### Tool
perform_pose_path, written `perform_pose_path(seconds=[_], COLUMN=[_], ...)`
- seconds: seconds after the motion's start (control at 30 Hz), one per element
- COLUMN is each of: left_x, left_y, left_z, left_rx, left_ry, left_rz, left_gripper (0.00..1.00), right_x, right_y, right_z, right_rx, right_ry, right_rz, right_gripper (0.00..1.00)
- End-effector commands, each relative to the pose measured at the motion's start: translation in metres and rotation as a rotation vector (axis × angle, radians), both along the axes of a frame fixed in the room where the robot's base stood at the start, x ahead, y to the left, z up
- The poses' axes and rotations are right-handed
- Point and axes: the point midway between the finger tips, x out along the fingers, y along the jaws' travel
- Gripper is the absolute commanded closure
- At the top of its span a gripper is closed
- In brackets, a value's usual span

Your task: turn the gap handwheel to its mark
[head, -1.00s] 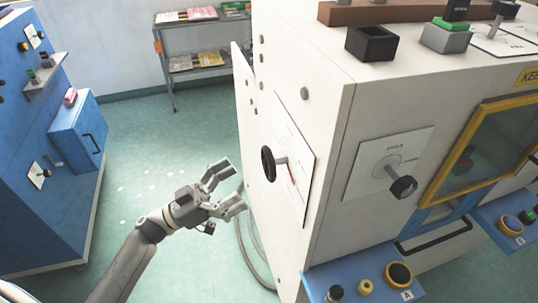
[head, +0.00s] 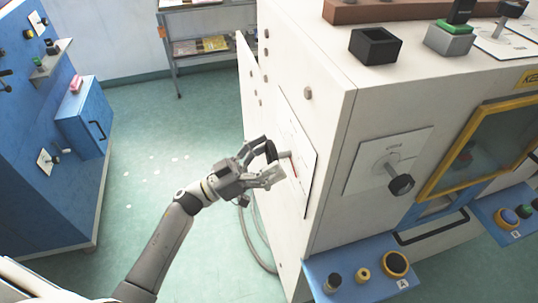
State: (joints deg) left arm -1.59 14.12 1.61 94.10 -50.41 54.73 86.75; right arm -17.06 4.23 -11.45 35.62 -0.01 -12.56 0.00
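A black handwheel (head: 271,151) sticks out on a short shaft from a white plate (head: 294,140) with a red mark on the left side of the white machine. My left gripper (head: 268,160) is at this wheel, one finger above it and one below. Its fingers are spread; I cannot tell whether they touch the rim. The gripper partly covers the wheel. A second black knob (head: 401,184) sits on a labelled plate (head: 375,172) on the front face; the label is too small to read. My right gripper is not in view.
The white machine (head: 335,200) fills the right side, with a yellow-framed window (head: 437,180) and a blue button panel (head: 350,285). A blue cabinet (head: 60,200) stands at left, a shelf (head: 195,60) at the back. Cables (head: 250,240) hang below the gripper. Green floor between is clear.

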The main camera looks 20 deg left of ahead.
Motion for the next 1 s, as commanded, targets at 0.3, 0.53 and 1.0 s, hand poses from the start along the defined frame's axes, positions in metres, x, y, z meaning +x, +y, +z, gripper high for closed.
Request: perform_pose_path(seconds=[0.3, 0.53, 1.0], left_x=[0.000, 0.000, -0.001], left_y=[0.000, 0.000, 0.000], left_z=[0.000, -0.002, -0.005], left_rx=[0.001, 0.028, 0.232], left_ry=[-0.002, -0.039, -0.337], left_rz=[0.000, -0.001, -0.001], left_gripper=[0.48, 0.48, 0.48], right_x=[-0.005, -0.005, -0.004], right_y=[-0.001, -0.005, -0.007], right_z=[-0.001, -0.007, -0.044], right_rx=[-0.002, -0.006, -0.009], right_ry=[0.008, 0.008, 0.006], right_rz=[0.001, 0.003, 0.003], right_gripper=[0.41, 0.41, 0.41])
